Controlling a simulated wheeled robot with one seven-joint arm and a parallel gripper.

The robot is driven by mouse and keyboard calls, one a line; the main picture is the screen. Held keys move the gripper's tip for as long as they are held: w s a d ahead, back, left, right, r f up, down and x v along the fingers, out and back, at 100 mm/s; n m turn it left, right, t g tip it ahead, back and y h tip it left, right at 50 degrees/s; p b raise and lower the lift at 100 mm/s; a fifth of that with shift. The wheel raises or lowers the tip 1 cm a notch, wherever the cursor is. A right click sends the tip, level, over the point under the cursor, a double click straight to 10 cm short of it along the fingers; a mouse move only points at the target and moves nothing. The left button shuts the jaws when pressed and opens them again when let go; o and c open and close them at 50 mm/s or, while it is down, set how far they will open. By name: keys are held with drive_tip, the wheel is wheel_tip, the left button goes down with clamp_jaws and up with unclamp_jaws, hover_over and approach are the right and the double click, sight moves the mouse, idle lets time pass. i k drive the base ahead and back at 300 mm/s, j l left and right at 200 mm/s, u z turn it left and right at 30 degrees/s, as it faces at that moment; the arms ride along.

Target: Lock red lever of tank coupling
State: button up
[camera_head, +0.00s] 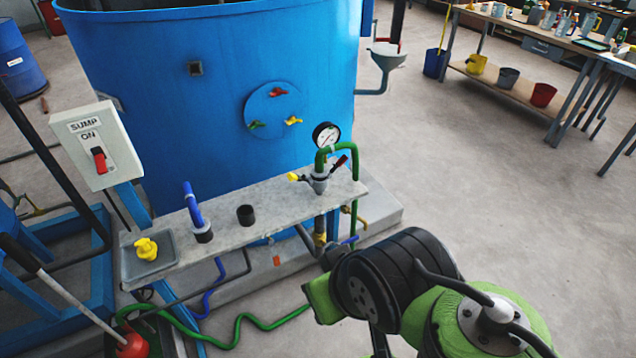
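A round blue plate (262,108) on the tank's front carries a red lever (278,91) at the top, a green lever (256,124) at lower left and a yellow lever (293,121) at lower right. A grey coupling (319,183) stands on the right part of the shelf below, with the green hose arching into it. It has a yellow lever (294,177) on its left and a dark red lever (341,162) tilted up on its right. I cannot tell whether any lever is locked. My arm fills the lower right; my gripper's fingers do not show.
The grey shelf (225,225) crosses before the blue tank (160,110). It holds a blue hose end (193,205), a black socket (245,214) and a yellow fitting (146,248) in a tray. A gauge (326,135) stands behind the coupling. Open floor lies right.

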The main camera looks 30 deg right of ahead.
sight(344, 158)
drive_tip(key=k+l+z, duration=0.25)
drive_tip(key=l+z, duration=0.25)
drive_tip(key=l, duration=0.2)
drive_tip(key=i+l+u, duration=0.3)
drive_tip(key=u, duration=0.2)
drive_tip(key=i+l+u, duration=0.15)
drive_tip(key=l+u, duration=0.35)
drive_tip(key=i+l+u, duration=0.1)
drive_tip(key=l+u, duration=0.85)
drive_tip(key=l, duration=0.2)
drive_tip(key=l+u, duration=0.5)
drive_tip(key=k+l+u, duration=0.25)
drive_tip(key=l+u, duration=0.25)
drive_tip(key=k+l+u, duration=0.25)
drive_tip(key=l+u, duration=0.25)
